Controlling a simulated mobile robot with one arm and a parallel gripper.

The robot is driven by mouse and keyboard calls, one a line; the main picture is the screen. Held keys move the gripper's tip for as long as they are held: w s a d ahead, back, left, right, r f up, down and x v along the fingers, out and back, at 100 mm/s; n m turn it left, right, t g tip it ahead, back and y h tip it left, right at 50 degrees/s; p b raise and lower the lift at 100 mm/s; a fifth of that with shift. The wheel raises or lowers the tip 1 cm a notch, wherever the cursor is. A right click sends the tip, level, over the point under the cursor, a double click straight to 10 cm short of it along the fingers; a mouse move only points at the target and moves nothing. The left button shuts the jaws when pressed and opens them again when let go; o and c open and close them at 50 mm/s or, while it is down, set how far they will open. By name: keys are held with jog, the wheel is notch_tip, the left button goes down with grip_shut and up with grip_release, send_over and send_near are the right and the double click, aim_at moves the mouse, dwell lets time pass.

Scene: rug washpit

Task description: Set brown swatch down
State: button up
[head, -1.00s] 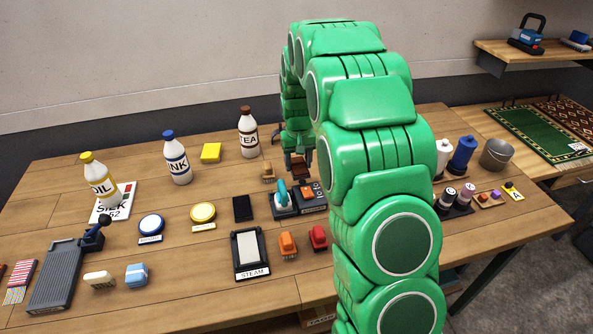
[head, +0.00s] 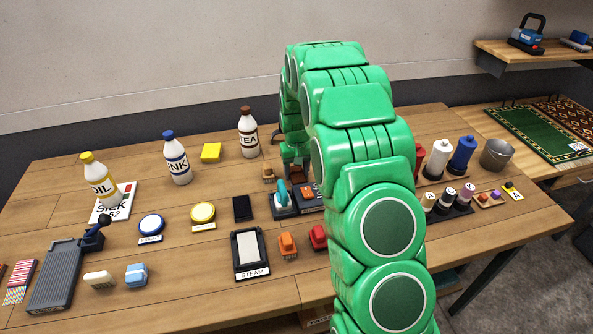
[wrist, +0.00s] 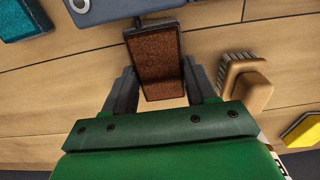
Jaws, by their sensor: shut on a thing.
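In the wrist view, the brown swatch (wrist: 158,52) is a reddish-brown textured piece with a dark edge. It lies between the two dark fingers of my gripper (wrist: 159,72), which is shut on it. In the head view, my gripper (head: 296,163) is low over the back middle of the table, and a little of the brown swatch (head: 298,174) shows below it. My arm hides part of the area to the right. I cannot tell whether the swatch touches the tabletop.
A tan brush (wrist: 246,82) stands close beside my gripper. A grey tool base (head: 283,212) with a teal handle is just in front. The TEA bottle (head: 248,135) and yellow block (head: 211,152) stand to the left. Some bare wood lies between them.

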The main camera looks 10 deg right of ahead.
aim_at(297, 173)
jog(key=shift+f, duration=0.1)
jog(key=o, duration=1.1)
jog(key=shift+c, duration=0.2)
notch_tip(297, 173, up, 12)
jog(key=s+a+r, duration=0.2)
jog(key=s+r, duration=0.6)
jog(key=s, duration=0.5)
jog(key=s+a+r, duration=0.1)
jog(key=s, duration=1.6)
jog(key=s+r+g, duration=0.1)
jog(key=s, duration=1.7)
jog(key=shift+a+r+g, duration=0.3)
jog(key=shift+a, duration=0.1)
jog(key=shift+o, duration=0.5)
jog(key=shift+s+f, duration=0.15)
jog(key=shift+s, duration=0.35)
